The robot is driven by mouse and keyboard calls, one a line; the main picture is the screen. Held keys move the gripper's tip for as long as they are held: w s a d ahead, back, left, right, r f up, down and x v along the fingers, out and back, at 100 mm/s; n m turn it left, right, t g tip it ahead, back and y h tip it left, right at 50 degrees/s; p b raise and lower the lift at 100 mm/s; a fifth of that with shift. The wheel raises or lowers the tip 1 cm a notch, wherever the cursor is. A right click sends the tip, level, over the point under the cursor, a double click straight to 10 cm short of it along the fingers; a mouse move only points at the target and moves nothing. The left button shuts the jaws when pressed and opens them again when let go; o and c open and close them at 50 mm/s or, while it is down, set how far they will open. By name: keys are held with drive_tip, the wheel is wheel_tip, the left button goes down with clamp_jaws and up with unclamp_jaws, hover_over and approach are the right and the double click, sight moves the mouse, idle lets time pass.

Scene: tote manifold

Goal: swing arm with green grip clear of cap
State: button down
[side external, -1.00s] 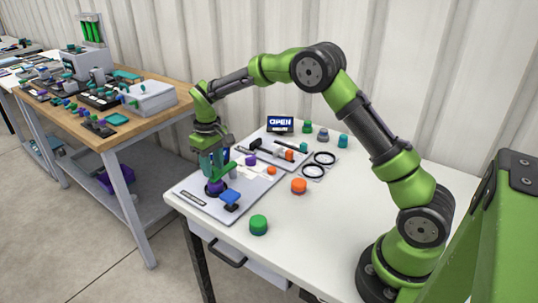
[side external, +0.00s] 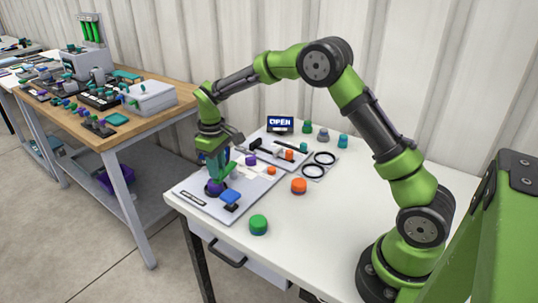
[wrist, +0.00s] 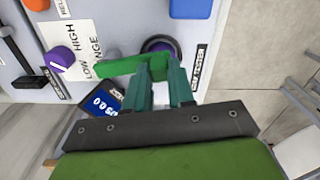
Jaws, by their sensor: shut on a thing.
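The arm with the green grip shows in the wrist view as a long green bar (wrist: 122,67), running left from my fingertips. My gripper (wrist: 163,70) has teal fingers shut on the bar's right end, though the contact is partly hidden. The purple cap (wrist: 157,45) sits in a dark ring just beyond the bar, and the bar's end lies across its near edge. In the side view my gripper (side external: 217,178) is low over the panel, close to the purple cap (side external: 213,188). The green bar is hard to separate from the fingers there.
A blue block (side external: 230,197) stands on the grey panel (side external: 190,199) beside the cap. A purple knob (wrist: 62,59) and a small display (wrist: 103,100) lie left of my gripper. A green button (side external: 259,225) and an orange one (side external: 299,186) stand on the white table.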

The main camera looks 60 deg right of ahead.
sight(234, 166)
drive_tip(key=s+n, duration=0.1)
drive_tip(key=s+d+n, duration=0.1)
drive_tip(key=n, duration=0.1)
drive_tip(key=shift+s+n, duration=0.15)
drive_tip(key=shift+n, duration=0.15)
drive_tip(key=s+n, duration=0.1)
drive_tip(key=s+d+n, duration=0.1)
drive_tip(key=n, duration=0.1)
drive_tip(key=shift+d+n, duration=0.2)
drive_tip(key=shift+n, duration=0.1)
drive_tip(key=d+n, duration=0.1)
drive_tip(key=s+d+n, duration=0.1)
drive_tip(key=n, duration=0.1)
drive_tip(key=shift+s, duration=0.1)
drive_tip(key=shift+s+d+n, duration=0.15)
drive_tip(key=shift+d+n, duration=0.3)
drive_tip(key=shift+n, duration=0.45)
drive_tip(key=shift+s+d+n, duration=0.15)
drive_tip(key=shift+d+n, duration=0.25)
drive_tip(key=shift+n, duration=0.5)
drive_tip(key=shift+d, duration=0.1)
drive_tip(key=c, duration=1)
unclamp_jaws()
drive_tip(key=shift+o, duration=0.2)
wheel_tip(234, 166, up, 17)
